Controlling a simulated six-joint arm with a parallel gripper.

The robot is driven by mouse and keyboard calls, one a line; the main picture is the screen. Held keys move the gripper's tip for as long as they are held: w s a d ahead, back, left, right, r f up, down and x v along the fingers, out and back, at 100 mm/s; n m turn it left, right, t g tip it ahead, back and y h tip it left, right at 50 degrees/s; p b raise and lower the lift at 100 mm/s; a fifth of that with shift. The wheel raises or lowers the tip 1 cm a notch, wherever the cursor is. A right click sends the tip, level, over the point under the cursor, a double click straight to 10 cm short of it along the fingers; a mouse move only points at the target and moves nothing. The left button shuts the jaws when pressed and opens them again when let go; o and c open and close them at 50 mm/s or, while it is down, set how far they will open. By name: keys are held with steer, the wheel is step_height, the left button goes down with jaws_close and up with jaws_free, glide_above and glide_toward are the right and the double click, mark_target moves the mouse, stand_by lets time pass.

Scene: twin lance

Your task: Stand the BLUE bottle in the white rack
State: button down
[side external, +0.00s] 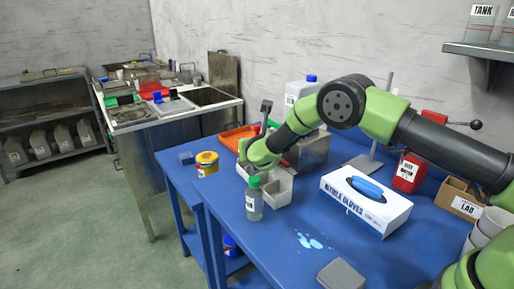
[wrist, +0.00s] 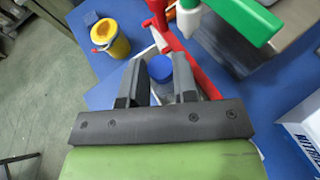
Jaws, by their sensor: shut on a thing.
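The white rack (side external: 281,190) stands on the blue table in the side view, with open compartments on its right side. My gripper (side external: 250,160) is over its far left part. In the wrist view my gripper (wrist: 160,64) has its two dark fingers on either side of a round blue cap (wrist: 159,69), shut on the blue bottle. The bottle's body is hidden in both views, so I cannot tell whether it is inside a compartment. A clear bottle with a green cap (side external: 254,199) stands upright at the rack's near side.
A yellow tin (side external: 207,164) stands left of the rack; it also shows in the wrist view (wrist: 110,40). A glove box (side external: 366,204) stands to the right. A grey block (side external: 341,275) lies near the front edge. Red and green objects (wrist: 250,20) lie close beyond my fingers.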

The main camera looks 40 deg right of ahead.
steer(key=shift+f, duration=0.15)
steer(key=c, duration=1.2)
jaws_free()
steer(key=shift+o, duration=0.2)
